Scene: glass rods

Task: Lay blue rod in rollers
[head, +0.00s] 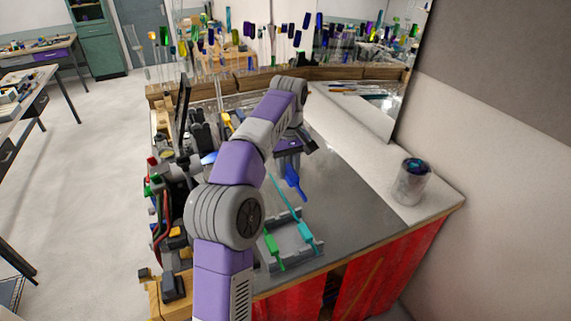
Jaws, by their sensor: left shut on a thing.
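The blue rod (294,184) hangs at a tilt from my left gripper (289,158), with its wide lower end showing below the jaws. My left gripper is shut on its upper part, which the jaws hide. The grey rollers (288,262) stand on the table nearer the front edge, below the blue rod in the picture. A green rod (271,246) lies on their left side, and a cyan rod (305,232) lies on their right, its thin end pointing up and left towards the blue rod. The blue rod is apart from the rollers. My right gripper is out of view.
A grey metal tabletop (355,190) is clear right of the rollers. A glass jar (411,182) stands at the right edge. Torch equipment (172,190) crowds the left. Wooden racks (270,78) with coloured rods line the back.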

